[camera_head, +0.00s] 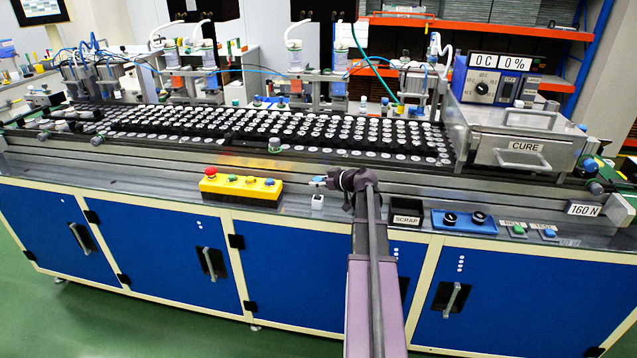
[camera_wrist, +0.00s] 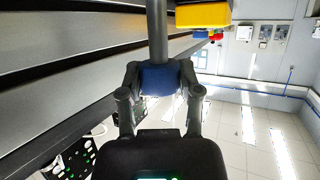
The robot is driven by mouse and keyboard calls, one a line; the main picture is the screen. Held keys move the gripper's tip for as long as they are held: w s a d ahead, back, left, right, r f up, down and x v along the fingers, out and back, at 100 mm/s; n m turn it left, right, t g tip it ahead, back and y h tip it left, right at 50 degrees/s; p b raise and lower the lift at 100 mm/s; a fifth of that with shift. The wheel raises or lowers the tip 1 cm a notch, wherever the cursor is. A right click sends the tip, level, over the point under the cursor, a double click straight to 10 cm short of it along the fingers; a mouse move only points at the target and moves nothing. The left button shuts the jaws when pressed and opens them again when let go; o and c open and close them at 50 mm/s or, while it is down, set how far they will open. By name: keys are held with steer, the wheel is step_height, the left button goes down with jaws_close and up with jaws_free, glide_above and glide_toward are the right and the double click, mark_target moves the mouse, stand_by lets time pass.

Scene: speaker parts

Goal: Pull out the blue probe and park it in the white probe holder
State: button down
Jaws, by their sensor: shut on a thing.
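The blue probe (camera_wrist: 158,79) is between the fingers of my gripper (camera_wrist: 159,74) in the wrist view. A grey rod (camera_wrist: 157,30) extends from its blue body, away from the palm. In the head view my gripper (camera_head: 328,182) is shut on the probe, whose blue part (camera_head: 318,181) shows just left of the dark fingers. The white probe holder (camera_head: 317,202) stands on the bench ledge just below the probe in the picture. I cannot tell whether the probe touches the holder, and its lower end is not clear there.
A yellow button box (camera_head: 240,188) stands left of the holder. A black SCRAP bin (camera_head: 407,218) and a blue tray (camera_head: 465,222) with black round parts lie to the right. The grey CURE unit (camera_head: 525,147) is farther right. Behind runs a long bed of parts (camera_head: 270,130).

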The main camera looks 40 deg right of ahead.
mark_target(318, 198)
steer(key=shift+f+b, duration=1.65)
steer(key=shift+f, duration=0.1)
steer(key=shift+c, duration=1)
jaws_free()
steer(key=shift+r, duration=0.1)
step_height(318, 198, up, 10)
steer(key=p, duration=1)
stand_by(0.5)
